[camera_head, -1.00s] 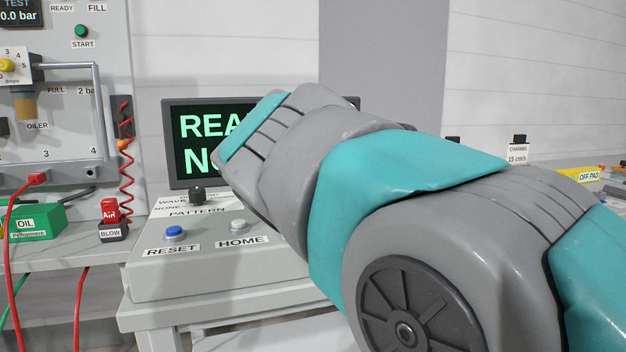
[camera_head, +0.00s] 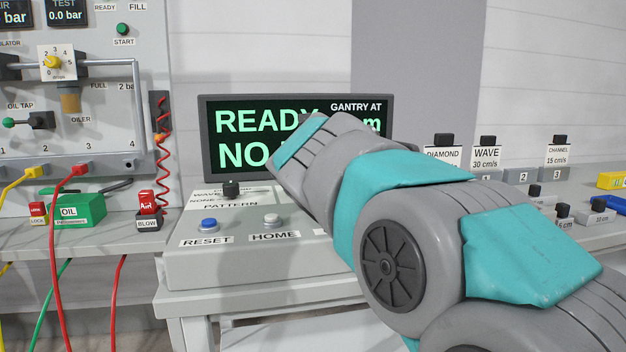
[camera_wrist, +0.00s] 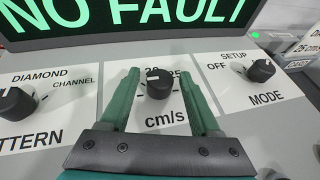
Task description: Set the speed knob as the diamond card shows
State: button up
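The speed knob (camera_wrist: 158,84) is black and round with a white pointer mark, on a dial marked cm/s; 20 and 25 are readable and its other numbers are hidden. My gripper (camera_wrist: 158,74) is open, with one green finger on each side of the knob; I cannot tell whether they touch it. In the head view my arm hides the gripper and this knob. The diamond card (camera_head: 443,154) stands at the back right, its lower line hidden behind my arm.
The pattern knob (camera_wrist: 16,104) and mode knob (camera_wrist: 261,70) flank the dial. The screen (camera_head: 236,122) reads READY and NO FAULT. WAVE 30 cm/s (camera_head: 486,158) and CHANNEL 15 cm/s (camera_head: 558,155) cards stand right. RESET (camera_head: 209,225) and HOME (camera_head: 272,221) buttons are in front.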

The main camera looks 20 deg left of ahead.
grip_shut()
jog(key=shift+m+h, duration=0.3)
jog(key=shift+h, duration=0.2)
jog(key=shift+a+f+m+h, duration=0.1)
jog(key=shift+a+m+h, duration=0.15)
jog(key=shift+m+h, duration=1.15)
jog(key=shift+a+m+h, duration=0.2)
jog(key=shift+m+h, duration=1)
jog(key=shift+h, duration=0.3)
jog(key=shift+a+m+h, duration=0.1)
jog(key=shift+m+h, duration=0.7)
jog(key=shift+h, duration=0.1)
jog(key=shift+m+h, duration=0.3)
jog(key=shift+h, duration=0.1)
jog(key=shift+o, duration=0.9)
grip_release()
